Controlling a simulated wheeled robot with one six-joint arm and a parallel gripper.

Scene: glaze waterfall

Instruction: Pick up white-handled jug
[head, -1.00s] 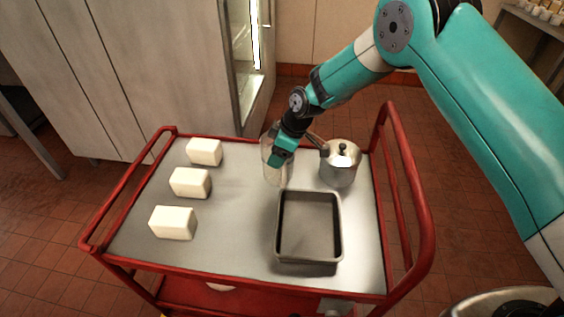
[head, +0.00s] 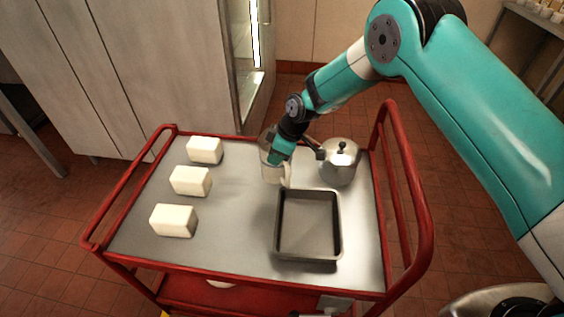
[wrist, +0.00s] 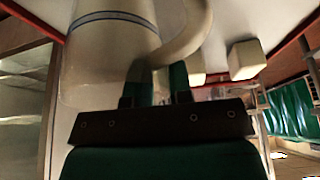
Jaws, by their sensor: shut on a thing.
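The white-handled jug (head: 272,176) stands at the back of the cart top, left of the metal pot. My gripper (head: 279,157) comes down over it and hides much of it in the head view. In the wrist view, the jug is a large pale body (wrist: 105,55) with a grey band, and its curved white handle (wrist: 195,30) reaches down to my fingers. My gripper (wrist: 160,82) is shut on the handle. Whether the jug's base touches the cart top is hard to tell.
A lidded metal pot (head: 340,165) stands close to the right of the jug. An empty grey square pan (head: 308,255) lies in front. Several white blocks (head: 190,181) line the left side. The red-railed cart (head: 225,262) has bare metal between blocks and pan.

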